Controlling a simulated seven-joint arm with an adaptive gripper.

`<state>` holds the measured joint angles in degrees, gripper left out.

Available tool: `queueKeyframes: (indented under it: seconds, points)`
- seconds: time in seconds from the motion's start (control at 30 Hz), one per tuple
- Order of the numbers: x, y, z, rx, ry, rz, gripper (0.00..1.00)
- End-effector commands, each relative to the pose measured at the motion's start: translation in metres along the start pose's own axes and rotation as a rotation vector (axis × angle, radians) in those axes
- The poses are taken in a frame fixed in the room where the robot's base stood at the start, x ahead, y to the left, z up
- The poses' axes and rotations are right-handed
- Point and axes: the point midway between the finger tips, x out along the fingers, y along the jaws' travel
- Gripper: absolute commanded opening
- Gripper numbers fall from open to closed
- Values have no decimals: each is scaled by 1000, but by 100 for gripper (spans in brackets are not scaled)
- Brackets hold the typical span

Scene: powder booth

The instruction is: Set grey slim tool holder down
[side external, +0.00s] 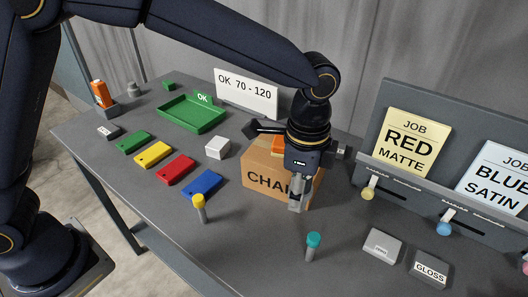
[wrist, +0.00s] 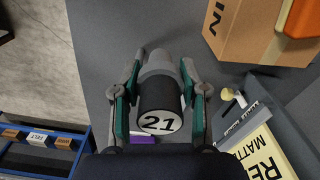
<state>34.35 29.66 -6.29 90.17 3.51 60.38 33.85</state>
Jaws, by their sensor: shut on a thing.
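My gripper (side external: 298,190) points down in front of the cardboard box in the side view. In the wrist view my gripper (wrist: 160,75) has its two fingers closed on either side of the tool holder (wrist: 158,97). The holder is a slim cylinder, dark near its end and grey further along, with a white round label reading 21. In the side view only a small grey part of the holder (side external: 296,205) shows below the fingers. I cannot tell whether its lower end touches the table.
The cardboard box (side external: 262,183) stands close behind my gripper. A yellow-capped vial (side external: 201,210) and a teal-capped vial (side external: 312,247) stand either side in front. Coloured blocks, a white cube (side external: 217,147) and a green tray (side external: 168,119) lie left. Small boxes and the job board (side external: 365,165) are right.

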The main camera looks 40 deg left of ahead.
Motion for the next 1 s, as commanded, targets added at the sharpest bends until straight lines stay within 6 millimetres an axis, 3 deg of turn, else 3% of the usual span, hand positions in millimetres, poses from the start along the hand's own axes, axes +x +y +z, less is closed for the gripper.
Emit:
queueKeyframes:
  seconds: [0.13,0.4,0.63,0.8,1.0]
  points:
    - [21,-28,-29,0,0,0,0]
    - [63,-52,-54,-1,1,-2,0]
    - [78,-60,-61,-1,1,-1,0]
    - [102,-59,-60,-1,-1,0,0]
    - [104,-59,-60,-2,3,-2,0]
